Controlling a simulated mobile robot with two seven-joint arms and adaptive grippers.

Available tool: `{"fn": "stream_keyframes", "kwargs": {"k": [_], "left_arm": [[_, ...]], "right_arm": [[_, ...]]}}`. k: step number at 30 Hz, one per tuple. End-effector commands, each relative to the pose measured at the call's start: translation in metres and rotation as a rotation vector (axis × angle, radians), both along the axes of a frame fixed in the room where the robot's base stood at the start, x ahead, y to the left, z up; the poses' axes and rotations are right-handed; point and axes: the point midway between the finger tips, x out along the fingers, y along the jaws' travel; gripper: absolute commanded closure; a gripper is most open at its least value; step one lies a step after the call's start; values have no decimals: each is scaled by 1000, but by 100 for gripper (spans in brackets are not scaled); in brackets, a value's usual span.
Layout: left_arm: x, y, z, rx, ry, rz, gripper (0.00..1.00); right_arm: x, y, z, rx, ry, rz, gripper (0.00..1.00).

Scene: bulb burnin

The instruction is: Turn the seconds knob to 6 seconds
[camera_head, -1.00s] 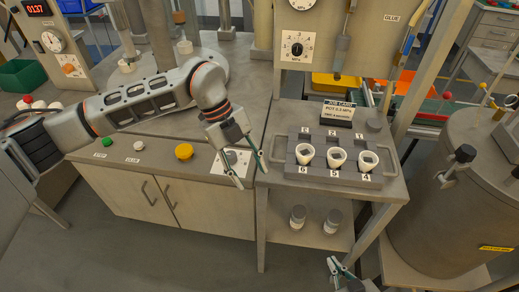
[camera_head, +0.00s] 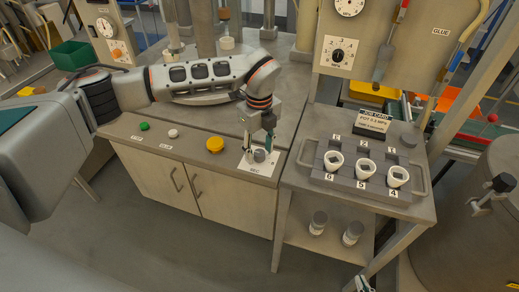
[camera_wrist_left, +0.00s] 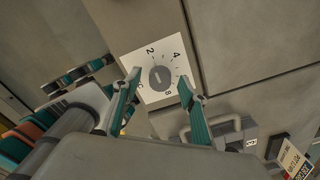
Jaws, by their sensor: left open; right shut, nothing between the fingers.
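The seconds knob (camera_head: 259,155) is a grey round knob on a white dial plate at the right end of the bench front. In the left wrist view the knob (camera_wrist_left: 161,77) sits on its white plate (camera_wrist_left: 150,50), with 2 and 4 readable; its pointer setting is too small to tell. My left gripper (camera_head: 258,147) is open just over the knob. In the left wrist view its teal fingertips (camera_wrist_left: 158,82) stand on either side of the knob, with no clear contact. My right gripper (camera_head: 362,284) is shut and empty at the bottom edge, mostly cut off.
A yellow button (camera_head: 215,145), a white button (camera_head: 173,133) and a green button (camera_head: 144,126) lie left along the bench. Another dial (camera_head: 338,55) is above.

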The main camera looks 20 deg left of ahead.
Motion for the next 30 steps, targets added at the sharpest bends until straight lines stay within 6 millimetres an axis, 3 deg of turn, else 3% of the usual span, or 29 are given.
{"fn": "stream_keyframes", "kwargs": {"k": [9,10,14,15,30], "left_arm": [[0,0,-4,-1,-1,0,57],[0,0,-4,-1,-1,0,60],[0,0,-4,-1,-1,-1,94],[0,0,-4,-1,-1,-1,95],[1,0,-3,0,-1,-107,95]], "right_arm": [[0,0,1,1,-1,0,100],[0,0,1,1,-2,0,100],[1,0,1,1,-2,-1,100],[1,0,2,1,-3,-1,100],[1,0,5,2,-4,-1,100]]}}
